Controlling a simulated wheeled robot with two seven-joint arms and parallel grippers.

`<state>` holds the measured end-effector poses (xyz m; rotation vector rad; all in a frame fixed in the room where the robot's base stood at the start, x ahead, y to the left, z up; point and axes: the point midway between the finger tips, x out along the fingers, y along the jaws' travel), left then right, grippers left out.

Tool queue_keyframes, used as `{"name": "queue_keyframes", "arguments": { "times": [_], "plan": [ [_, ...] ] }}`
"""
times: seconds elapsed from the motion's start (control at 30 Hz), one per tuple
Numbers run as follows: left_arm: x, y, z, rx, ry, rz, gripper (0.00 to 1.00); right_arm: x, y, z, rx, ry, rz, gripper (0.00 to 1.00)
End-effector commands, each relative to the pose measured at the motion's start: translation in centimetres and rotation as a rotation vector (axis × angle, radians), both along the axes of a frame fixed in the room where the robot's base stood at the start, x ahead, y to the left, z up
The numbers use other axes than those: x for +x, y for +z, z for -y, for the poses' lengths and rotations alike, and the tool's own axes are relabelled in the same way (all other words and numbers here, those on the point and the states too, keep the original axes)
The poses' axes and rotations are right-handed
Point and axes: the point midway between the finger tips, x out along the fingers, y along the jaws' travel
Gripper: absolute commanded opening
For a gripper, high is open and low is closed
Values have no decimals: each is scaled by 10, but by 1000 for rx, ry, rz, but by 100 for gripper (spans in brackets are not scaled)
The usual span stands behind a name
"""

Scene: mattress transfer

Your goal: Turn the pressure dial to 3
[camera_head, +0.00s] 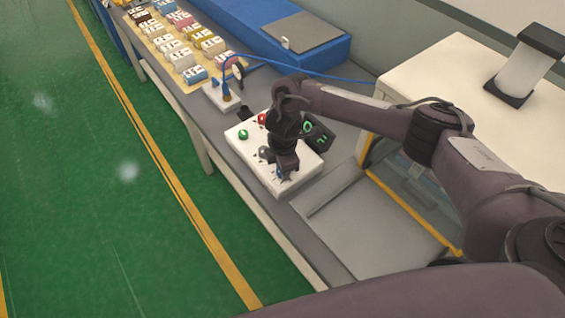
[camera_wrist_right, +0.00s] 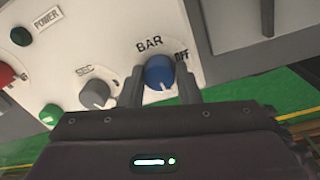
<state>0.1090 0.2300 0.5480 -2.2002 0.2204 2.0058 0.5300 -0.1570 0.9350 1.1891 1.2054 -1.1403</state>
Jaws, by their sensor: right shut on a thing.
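The pressure dial (camera_wrist_right: 160,73) is a blue knob under the label "BAR" on a white control panel (camera_wrist_right: 115,40). "OFF" is printed to its right in the right wrist view. My right gripper (camera_wrist_right: 160,85) has one finger on each side of the blue dial and is shut on it. The dial's pointer and its numbers cannot be read clearly. In the head view my right gripper (camera_head: 283,172) reaches down over the near end of the panel (camera_head: 262,178), hiding most of the dial. My left gripper is not in view.
A grey knob (camera_wrist_right: 94,93) marked "SEC" sits left of the dial, with a green button (camera_wrist_right: 51,114) and red button (camera_wrist_right: 6,74) beyond. A small gauge unit (camera_head: 222,97) with a blue hose stands behind the panel. A tray of small blocks (camera_head: 180,45) lies further back.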

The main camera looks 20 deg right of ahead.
Motion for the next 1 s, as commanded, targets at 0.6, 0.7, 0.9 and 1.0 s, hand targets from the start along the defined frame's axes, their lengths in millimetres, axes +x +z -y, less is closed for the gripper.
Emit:
{"name": "queue_keyframes", "arguments": {
  "times": [0.6, 0.7, 0.9, 1.0],
  "plan": [
    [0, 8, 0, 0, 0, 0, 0, 3, 3, 0, 2, -80, 8, 7],
    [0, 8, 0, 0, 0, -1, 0, 3, 3, 0, 2, -79, 8, 7],
    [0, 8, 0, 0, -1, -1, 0, 2, 2, 0, 1, -78, 6, 52],
    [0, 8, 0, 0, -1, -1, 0, 2, 1, 0, 0, -77, 4, 52]
  ]
}}
